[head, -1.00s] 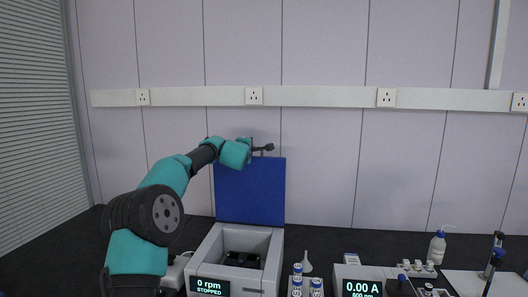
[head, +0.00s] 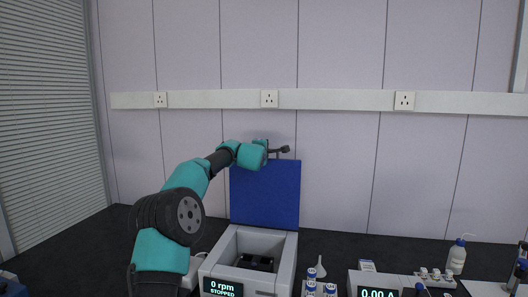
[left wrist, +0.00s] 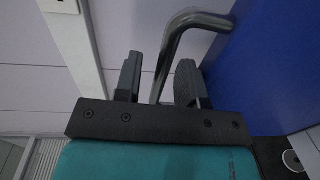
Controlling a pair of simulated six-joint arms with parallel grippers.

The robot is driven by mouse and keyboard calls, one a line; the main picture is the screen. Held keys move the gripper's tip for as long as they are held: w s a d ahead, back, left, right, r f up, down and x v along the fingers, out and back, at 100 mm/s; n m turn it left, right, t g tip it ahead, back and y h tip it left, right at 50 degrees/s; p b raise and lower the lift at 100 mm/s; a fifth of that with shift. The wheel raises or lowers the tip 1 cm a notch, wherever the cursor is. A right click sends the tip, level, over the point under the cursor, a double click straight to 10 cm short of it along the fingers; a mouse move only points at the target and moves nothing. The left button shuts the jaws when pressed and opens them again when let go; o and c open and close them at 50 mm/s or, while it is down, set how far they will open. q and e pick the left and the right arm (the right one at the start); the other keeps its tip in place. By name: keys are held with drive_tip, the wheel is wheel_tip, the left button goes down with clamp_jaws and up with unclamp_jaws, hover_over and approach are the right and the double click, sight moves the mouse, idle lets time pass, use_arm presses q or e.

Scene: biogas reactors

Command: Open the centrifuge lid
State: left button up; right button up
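The centrifuge (head: 222,262) is a light grey box whose display reads 0 rpm STOPPED. Its blue lid (head: 265,195) stands upright behind the open chamber, where a dark rotor (head: 255,262) shows. My left gripper (head: 280,151) is at the lid's top edge, small in the head view. In the left wrist view my left gripper (left wrist: 160,80) has its fingers apart, with the bent metal lid handle (left wrist: 172,50) between them and gaps beside the bar. The blue lid (left wrist: 265,75) fills the right of that view. My right gripper is not in view.
Right of the centrifuge stand several capped tubes (head: 311,282), a small white funnel (head: 320,266) and an instrument (head: 365,278) reading 0.00 A. A wash bottle (head: 457,256) stands farther right. The wall behind carries a socket rail (head: 335,99).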

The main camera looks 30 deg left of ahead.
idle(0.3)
use_arm(q)
drive_tip(key=v, duration=1.7)
drive_tip(key=shift+s, duration=0.25)
idle(0.6)
